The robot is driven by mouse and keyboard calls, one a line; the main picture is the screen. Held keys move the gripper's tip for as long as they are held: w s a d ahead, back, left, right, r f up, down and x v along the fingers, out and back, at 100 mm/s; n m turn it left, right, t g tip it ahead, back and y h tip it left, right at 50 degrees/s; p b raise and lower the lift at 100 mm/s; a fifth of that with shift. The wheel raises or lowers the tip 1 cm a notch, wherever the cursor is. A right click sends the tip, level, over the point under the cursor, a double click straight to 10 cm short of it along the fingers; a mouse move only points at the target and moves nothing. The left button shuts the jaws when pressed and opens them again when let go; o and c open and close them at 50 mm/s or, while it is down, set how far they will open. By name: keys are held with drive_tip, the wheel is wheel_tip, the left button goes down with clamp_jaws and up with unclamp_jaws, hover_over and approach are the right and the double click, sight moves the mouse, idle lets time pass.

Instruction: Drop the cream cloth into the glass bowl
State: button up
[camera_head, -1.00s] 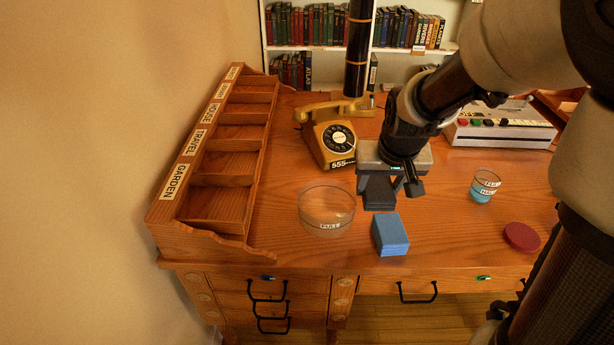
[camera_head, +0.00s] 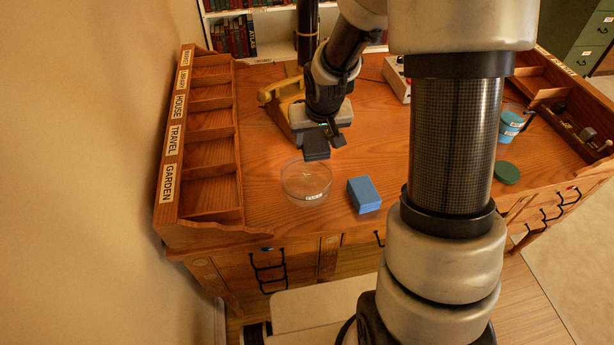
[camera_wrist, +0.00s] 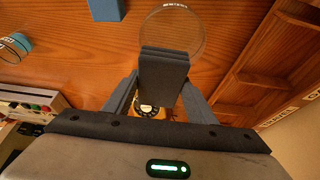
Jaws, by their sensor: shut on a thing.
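I see no cream cloth in either view. The held thing is above the desk by the bowl's far rim. In the wrist view it covers the near part of the bowl (camera_wrist: 198,22). The bowl looks empty where I see into it.
A blue block (camera_head: 364,195) lies right of the bowl. A yellow telephone (camera_head: 278,95) stands behind my gripper. A wooden rack (camera_head: 205,130) lines the desk's left side. A green disc (camera_head: 507,172) and teal-filled cup (camera_head: 509,126) are at the right.

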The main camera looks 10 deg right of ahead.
wheel_tip(320, 180, down, 5)
drive_tip(key=b, duration=0.3)
drive_tip(key=shift+f, duration=0.15)
drive_tip(key=o, duration=1.1)
drive_tip(key=shift+o, duration=0.2)
drive_tip(key=p+v, duration=0.3)
drive_tip(key=v, duration=1.5)
drive_tip(key=s+r+t+p, duration=0.1)
drive_tip(key=s+r+p, duration=0.5)
drive_tip(key=s+r, duration=1)
drive_tip(key=shift+s+r, duration=0.25)
drive_tip(key=shift+s, duration=0.4)
